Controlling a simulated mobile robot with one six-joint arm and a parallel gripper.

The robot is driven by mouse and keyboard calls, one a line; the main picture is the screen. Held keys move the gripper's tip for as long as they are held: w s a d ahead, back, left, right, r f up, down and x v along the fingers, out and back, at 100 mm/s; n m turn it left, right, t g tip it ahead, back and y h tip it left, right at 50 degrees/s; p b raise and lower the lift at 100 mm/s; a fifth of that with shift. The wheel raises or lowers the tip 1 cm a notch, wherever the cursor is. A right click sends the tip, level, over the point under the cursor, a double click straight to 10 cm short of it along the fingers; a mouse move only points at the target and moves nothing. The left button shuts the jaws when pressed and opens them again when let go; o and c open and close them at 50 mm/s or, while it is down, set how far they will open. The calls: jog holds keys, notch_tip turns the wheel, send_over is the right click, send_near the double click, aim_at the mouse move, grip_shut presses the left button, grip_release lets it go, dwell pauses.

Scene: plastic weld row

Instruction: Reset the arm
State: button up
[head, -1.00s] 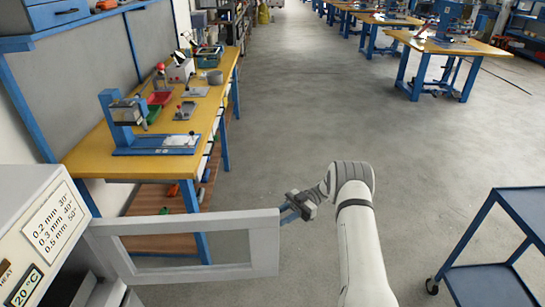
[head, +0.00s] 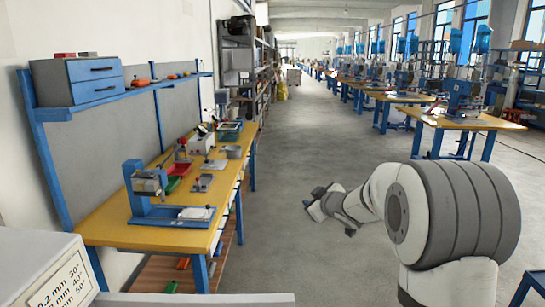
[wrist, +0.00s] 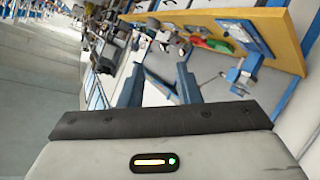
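My gripper (head: 314,200) is at the end of my white and grey arm (head: 455,210), which is raised and bent at the right of the head view. The gripper hangs over open floor, to the right of the workbench and touching nothing that I can see.
A yellow-topped workbench (head: 110,222) with a blue press (head: 148,195) and small trays stands at left. The grey oven (head: 30,265) is at bottom left, its door's top edge (head: 200,299) just showing. More workbenches (head: 470,120) line the right; the aisle floor (head: 300,130) is clear.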

jog(key=s+d+m+g+h, duration=0.2)
jog(key=s+d+m+h, duration=0.1)
jog(key=s, duration=0.6)
jog(key=s+d+m+g+h, duration=0.2)
jog(key=s+d+m+h, duration=0.15)
jog(key=s, duration=0.55)
jog(key=s+a+f+m+g, duration=0.1)
jog(key=s+g, duration=0.1)
jog(key=s, duration=0.6)
jog(key=s+a+f+m+g+y, duration=0.1)
jog(key=s+f+g, duration=0.1)
jog(key=s, duration=0.6)
jog(key=s+a+f+m+g+y, duration=0.1)
jog(key=s+f+g, duration=0.1)
jog(key=s, duration=0.5)
jog(key=shift+s+a+f+g, duration=0.25)
jog(key=shift+s+a+g, duration=0.05)
jog(key=shift+s, duration=0.1)
jog(key=shift+m, duration=0.25)
